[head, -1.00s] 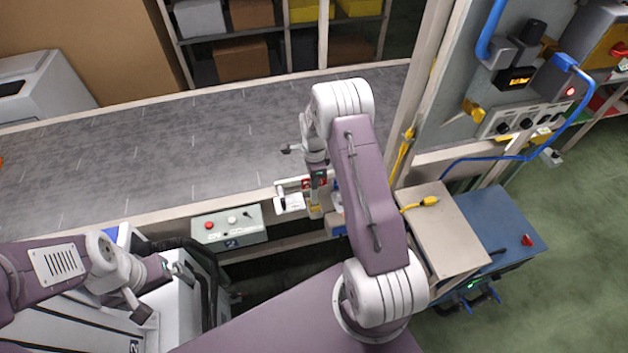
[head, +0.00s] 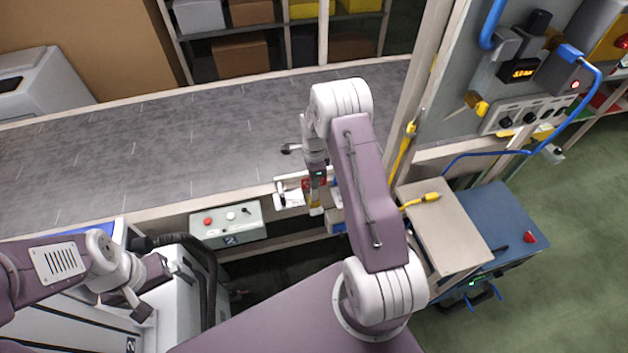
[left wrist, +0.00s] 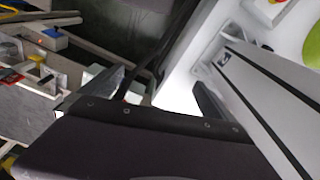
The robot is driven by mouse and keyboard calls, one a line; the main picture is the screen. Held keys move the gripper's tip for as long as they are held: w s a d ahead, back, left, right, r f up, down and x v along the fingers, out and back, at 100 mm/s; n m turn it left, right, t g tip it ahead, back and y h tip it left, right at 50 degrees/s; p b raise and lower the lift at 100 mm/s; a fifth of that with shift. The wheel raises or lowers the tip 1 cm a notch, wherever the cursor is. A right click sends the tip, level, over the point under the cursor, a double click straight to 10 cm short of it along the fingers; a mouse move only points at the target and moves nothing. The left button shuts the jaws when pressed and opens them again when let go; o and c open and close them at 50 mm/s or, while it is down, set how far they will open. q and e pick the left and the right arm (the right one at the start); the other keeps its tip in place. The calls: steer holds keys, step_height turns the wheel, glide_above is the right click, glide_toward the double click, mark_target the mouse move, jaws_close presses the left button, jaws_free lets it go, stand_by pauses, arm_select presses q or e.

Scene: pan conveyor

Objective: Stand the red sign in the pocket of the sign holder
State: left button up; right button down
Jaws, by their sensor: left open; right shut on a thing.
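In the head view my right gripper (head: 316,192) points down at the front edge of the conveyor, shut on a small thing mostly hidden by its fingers. A small red patch, likely the red sign (head: 307,183), shows right at the fingers. A white piece (head: 289,198) beside it on the edge may be the sign holder; its pocket cannot be made out. Whether sign and holder touch I cannot tell. My left gripper (head: 184,268) is open and empty at the lower left, away from both. Its fingers also show apart in the left wrist view (left wrist: 162,95).
A grey button box (head: 228,222) hangs on the conveyor's front, left of the white piece. The grey conveyor belt (head: 140,140) is clear. A black hose (head: 208,265) runs beside my left gripper.

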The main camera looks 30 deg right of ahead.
steer(key=shift+f+b, duration=0.5)
steer(key=shift+f, duration=0.3)
steer(key=c, duration=1.5)
jaws_free()
steer(key=shift+r, duration=0.1)
step_height(320, 180, up, 9)
steer(key=shift+b, duration=0.55)
